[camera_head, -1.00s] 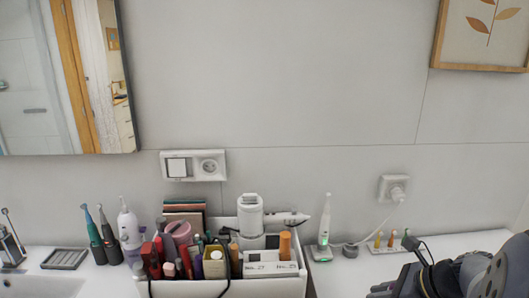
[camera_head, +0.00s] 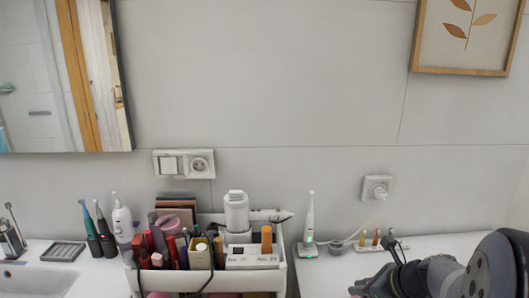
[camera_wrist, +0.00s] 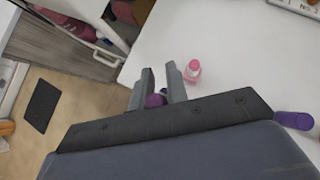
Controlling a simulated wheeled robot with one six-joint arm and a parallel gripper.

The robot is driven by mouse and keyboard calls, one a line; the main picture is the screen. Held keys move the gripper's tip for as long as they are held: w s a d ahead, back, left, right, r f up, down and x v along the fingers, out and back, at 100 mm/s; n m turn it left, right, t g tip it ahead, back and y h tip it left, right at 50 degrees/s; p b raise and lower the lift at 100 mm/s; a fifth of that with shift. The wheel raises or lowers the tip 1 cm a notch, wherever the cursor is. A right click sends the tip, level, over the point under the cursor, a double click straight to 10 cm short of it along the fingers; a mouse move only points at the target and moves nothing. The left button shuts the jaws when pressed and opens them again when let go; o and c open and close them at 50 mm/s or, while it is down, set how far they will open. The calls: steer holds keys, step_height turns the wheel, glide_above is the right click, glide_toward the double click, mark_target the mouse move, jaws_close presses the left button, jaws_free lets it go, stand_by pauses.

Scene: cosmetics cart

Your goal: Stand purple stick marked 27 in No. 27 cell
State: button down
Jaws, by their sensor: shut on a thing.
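My gripper (camera_wrist: 160,84) is shut on a purple stick (camera_wrist: 155,101), which shows between the two grey fingers in the wrist view. No number can be read on it. Another purple stick (camera_wrist: 293,120) lies on the white counter at the right of that view. In the head view my gripper (camera_head: 364,285) is at the lower right, over the counter, and the held stick cannot be made out. The white labelled cell block (camera_head: 250,261) sits at the right of the cart (camera_head: 279,274), left of my gripper. An orange stick (camera_head: 267,239) stands in it. Its labels are too small to read surely.
The cart is crowded with several cosmetics and a white cylinder (camera_head: 236,212). A pink bottle (camera_wrist: 192,69) stands near my fingers. A charging toothbrush (camera_head: 309,227) and a tray of small heads (camera_head: 381,243) stand on the counter (camera_head: 330,268). A label plate (camera_wrist: 298,6) shows top right.

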steer(key=w+a+f+m+h, duration=0.1)
steer(key=w+a, duration=0.1)
steer(key=w+a+f+m+t, duration=0.1)
steer(key=w+a, duration=0.1)
steer(key=a, duration=0.1)
steer(key=w+a+f+m+h, duration=0.1)
steer(key=w+a+m, duration=0.1)
steer(key=shift+w+a+f+h, duration=0.15)
steer(key=shift+w+f+h, duration=0.1)
steer(key=shift+w+h, duration=0.1)
steer(key=shift+w+a+f+m+t, duration=0.2)
steer(key=shift+a+m+t, duration=0.05)
steer(key=shift+m+t, duration=0.05)
